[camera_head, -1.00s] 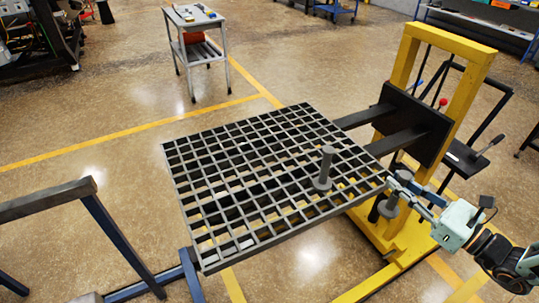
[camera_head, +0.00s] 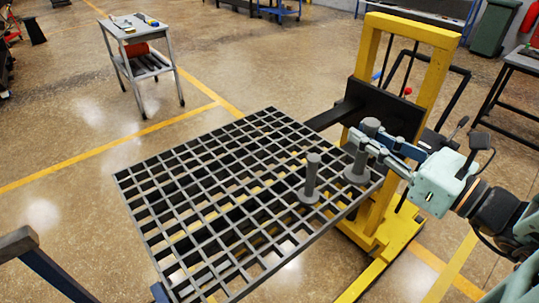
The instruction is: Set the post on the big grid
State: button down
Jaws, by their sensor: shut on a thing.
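The big grid (camera_head: 190,195) is a dark grey open lattice lying flat on the fork of a yellow lifter. One grey post (camera_head: 311,178) with a round foot stands upright on its right part. My gripper (camera_head: 366,142) reaches in from the right and is shut on a second grey post (camera_head: 358,167). This held post is upright, with its top above the fingers and its wide round foot below them. It appears over the grid's right corner, to the right of the standing post. I cannot tell whether its foot touches the grid.
The yellow lifter frame (camera_head: 366,55) with its black plate rises just behind the held post. A grey cart (camera_head: 140,60) stands at the back left. A dark rail (camera_head: 20,242) is at the lower left. Most of the grid's left and middle is bare.

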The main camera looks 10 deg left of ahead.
jog(key=w+f, duration=1.3)
jog(key=w, duration=0.1)
jog(key=shift+d, duration=0.3)
jog(key=shift+f+b, duration=0.15)
jog(key=shift+b, duration=0.2)
jog(key=c, duration=1.8)
grip_release()
jog(key=shift+c, duration=0.2)
